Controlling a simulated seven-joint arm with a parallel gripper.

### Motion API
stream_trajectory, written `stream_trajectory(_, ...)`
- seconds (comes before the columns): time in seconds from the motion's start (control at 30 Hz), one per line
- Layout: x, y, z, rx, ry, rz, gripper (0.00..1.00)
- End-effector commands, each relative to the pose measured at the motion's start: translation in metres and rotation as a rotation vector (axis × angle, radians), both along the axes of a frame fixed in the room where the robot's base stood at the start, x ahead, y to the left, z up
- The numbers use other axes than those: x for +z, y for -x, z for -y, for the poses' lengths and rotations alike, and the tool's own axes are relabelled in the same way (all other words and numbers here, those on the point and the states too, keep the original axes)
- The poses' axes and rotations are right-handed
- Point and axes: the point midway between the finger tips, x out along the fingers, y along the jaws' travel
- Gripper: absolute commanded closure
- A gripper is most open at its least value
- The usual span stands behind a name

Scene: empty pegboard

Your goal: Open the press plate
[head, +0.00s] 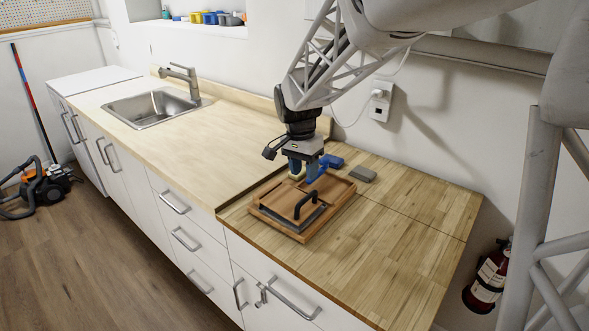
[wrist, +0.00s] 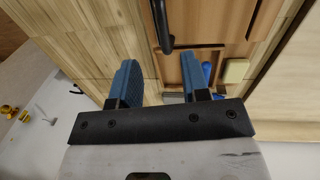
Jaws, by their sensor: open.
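The press is a low wooden tray-like frame (head: 257,213) on the wooden counter. A brown press plate (head: 281,201) lies in it, with a black arched handle (head: 305,205) on top and a grey strip along the near side. In the wrist view the plate (wrist: 205,22) and the dark handle (wrist: 161,28) show at the top. My gripper (head: 305,177) has blue fingers, open and empty, above the far part of the press, just behind the handle. In the wrist view the gap between the fingertips (wrist: 158,63) lies just below the handle's end, apart from it.
A blue object (head: 332,160) and a grey block (head: 362,174) lie behind the press. A pale block (wrist: 235,70) shows in the wrist view. The counter right of the press is clear. A wall with a socket (head: 380,101) stands behind; a sink (head: 150,104) is far left.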

Motion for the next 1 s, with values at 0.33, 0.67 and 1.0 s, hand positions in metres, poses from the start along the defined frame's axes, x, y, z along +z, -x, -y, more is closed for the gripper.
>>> stream_trajectory(0.33, -0.002, -0.004, -0.002, -0.009, 0.002, -0.003, 0.58)
stream_trajectory(0.67, -0.01, -0.003, -0.001, -0.009, 0.003, -0.004, 0.58)
stream_trajectory(1.0, -0.046, 0.0, 0.003, -0.009, 0.002, -0.005, 0.58)
